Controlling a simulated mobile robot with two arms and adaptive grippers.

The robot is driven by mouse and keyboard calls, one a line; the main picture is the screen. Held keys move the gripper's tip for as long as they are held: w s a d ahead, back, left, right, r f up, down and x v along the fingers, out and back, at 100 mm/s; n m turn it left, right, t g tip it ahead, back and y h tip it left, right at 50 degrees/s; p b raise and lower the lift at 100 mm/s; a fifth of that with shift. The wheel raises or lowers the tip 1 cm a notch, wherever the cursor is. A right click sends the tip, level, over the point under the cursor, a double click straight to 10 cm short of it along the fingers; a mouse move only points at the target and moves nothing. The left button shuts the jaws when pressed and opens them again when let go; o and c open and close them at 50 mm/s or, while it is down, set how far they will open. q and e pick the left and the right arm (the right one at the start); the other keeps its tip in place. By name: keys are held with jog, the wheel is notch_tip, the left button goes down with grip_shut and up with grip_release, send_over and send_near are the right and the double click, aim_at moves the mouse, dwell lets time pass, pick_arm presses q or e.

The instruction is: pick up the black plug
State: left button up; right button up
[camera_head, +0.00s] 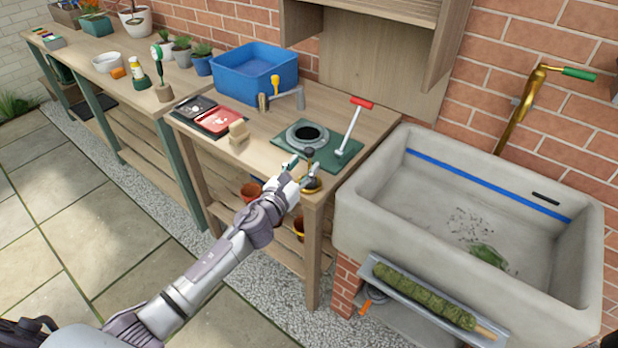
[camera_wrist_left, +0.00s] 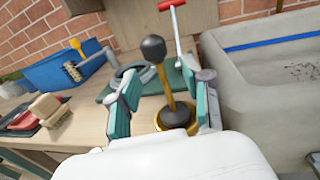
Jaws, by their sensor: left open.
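What looks like the black plug (camera_wrist_left: 174,116) stands upright on the front right corner of the wooden bench. It has a dark round base with a brass rim, a brass stem and a black ball knob (camera_wrist_left: 153,49). The knob also shows in the head view (camera_head: 310,152). My left gripper (camera_wrist_left: 164,108) is open, with one finger on each side of the stem and a visible gap to each. In the head view the left gripper (camera_head: 303,174) partly hides the base. My right gripper is not in view.
Behind stands a green mat (camera_head: 345,157) with a grey ring (camera_head: 306,135) and a red-handled tool (camera_head: 350,128). A wooden block (camera_head: 239,131), red tray (camera_head: 218,121) and blue tub (camera_head: 254,72) sit left. A stone sink (camera_head: 350,195) rises close on the right.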

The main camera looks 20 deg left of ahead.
aim_at(309, 159)
pick_arm(q)
jog(key=w, duration=0.3)
jog(key=shift+w+d, duration=0.4)
jog(key=shift+s, duration=0.1)
grip_shut()
